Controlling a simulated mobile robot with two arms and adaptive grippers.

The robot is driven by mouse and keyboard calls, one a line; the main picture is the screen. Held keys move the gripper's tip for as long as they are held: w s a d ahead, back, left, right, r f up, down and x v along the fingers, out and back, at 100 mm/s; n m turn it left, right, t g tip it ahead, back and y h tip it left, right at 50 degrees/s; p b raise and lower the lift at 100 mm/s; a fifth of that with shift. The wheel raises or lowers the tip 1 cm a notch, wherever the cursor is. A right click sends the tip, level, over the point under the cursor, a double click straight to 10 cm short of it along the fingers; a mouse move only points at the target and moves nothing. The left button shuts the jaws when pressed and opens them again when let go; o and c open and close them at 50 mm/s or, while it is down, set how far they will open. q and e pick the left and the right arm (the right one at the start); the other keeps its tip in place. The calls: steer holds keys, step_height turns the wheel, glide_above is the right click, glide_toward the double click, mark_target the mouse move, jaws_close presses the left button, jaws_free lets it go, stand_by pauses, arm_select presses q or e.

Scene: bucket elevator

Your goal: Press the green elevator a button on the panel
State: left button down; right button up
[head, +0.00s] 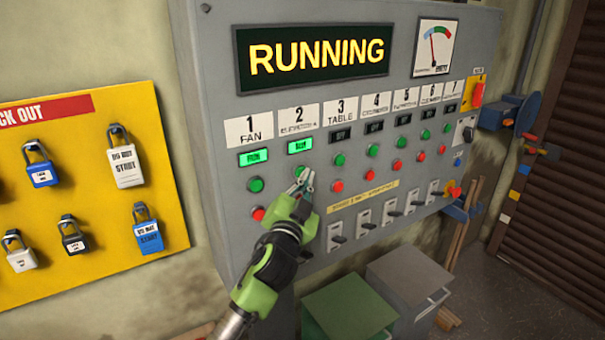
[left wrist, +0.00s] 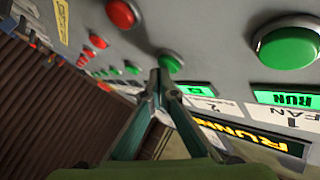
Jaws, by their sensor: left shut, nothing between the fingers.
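The grey control panel (head: 215,120) carries a row of green buttons above red ones. The green button of column 2 (head: 300,171), whose small label I cannot read clearly, has a lit green lamp (head: 300,146) above it. My left gripper (head: 304,186) is shut and empty, its tips at this button and partly covering it. In the left wrist view the same button (left wrist: 171,64) sits just beyond the fingertips (left wrist: 160,78); I cannot tell whether they touch. The red button below it is hidden by my gripper in the head view. My right gripper is not in view.
The fan's green button (head: 256,185) and red button (head: 258,213) are close on the left. Column 3's green button (head: 340,160) is close on the right. A display (head: 315,57) reads RUNNING. Toggle switches (head: 336,232) sit below. A yellow lockout board (head: 80,190) hangs left.

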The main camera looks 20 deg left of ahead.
arm_select(q)
steer(key=shift+s+d, duration=0.35)
steer(key=shift+d, duration=0.05)
steer(key=shift+d, duration=0.1)
steer(key=s+d, duration=0.1)
steer(key=d, duration=0.1)
steer(key=s+d, duration=0.1)
steer(key=s, duration=0.1)
steer(key=shift+d, duration=0.4)
stand_by(0.5)
